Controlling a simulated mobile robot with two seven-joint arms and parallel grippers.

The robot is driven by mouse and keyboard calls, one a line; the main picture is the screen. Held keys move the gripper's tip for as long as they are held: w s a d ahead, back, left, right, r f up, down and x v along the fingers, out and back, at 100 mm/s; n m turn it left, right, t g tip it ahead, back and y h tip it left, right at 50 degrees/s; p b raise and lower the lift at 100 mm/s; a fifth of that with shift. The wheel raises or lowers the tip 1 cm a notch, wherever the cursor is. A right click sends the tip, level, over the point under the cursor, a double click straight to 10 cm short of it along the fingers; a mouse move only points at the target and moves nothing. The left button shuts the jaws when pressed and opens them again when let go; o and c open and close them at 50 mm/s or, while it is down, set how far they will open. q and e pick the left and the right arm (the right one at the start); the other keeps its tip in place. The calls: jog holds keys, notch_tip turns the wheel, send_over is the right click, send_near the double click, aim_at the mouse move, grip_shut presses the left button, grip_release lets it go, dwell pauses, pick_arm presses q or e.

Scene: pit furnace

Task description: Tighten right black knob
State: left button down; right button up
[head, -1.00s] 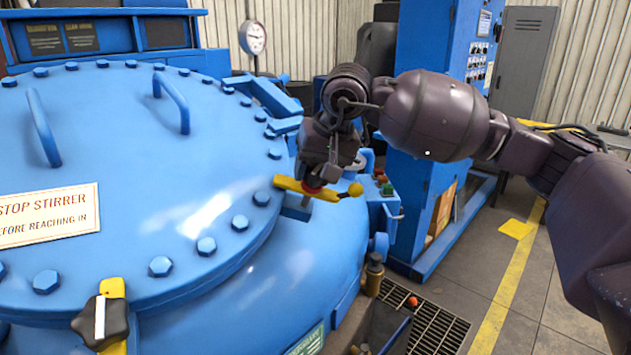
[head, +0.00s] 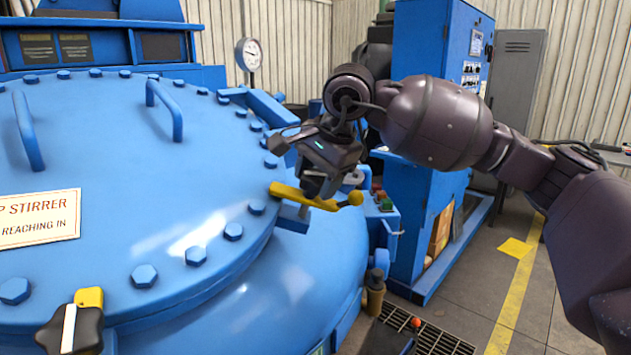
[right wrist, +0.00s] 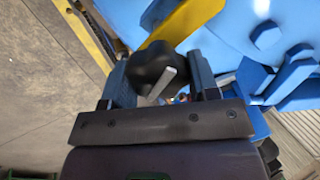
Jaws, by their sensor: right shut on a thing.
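The right black knob (right wrist: 153,68) shows in the right wrist view as a lobed black grip with a pale bar across it. It sits at the yellow clamp arm (right wrist: 185,30), between the two fingers of my right gripper (right wrist: 160,82), which is shut on it. In the head view, my right gripper (head: 315,184) comes down over the yellow clamp arm (head: 290,194) at the right rim of the blue lid (head: 130,190), hiding the knob there. Another black knob (head: 72,330) with a white stripe sits on a yellow clamp at the lid's front left. My left gripper is not in view.
Hex bolts (head: 233,231) line the lid rim, and two blue handles (head: 165,110) rise from the lid. A pressure gauge (head: 249,54) stands behind. A blue control cabinet (head: 435,130) stands close behind my right arm. The floor at the right is mostly clear.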

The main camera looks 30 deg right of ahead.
jog(key=shift+m, duration=1.6)
jog(key=o, duration=0.9)
jog(key=shift+s, duration=0.1)
jog(key=shift+r, duration=0.15)
jog(key=v, duration=1)
jog(key=shift+s+r, duration=0.15)
jog(key=shift+r, duration=0.1)
jog(key=shift+s, duration=0.1)
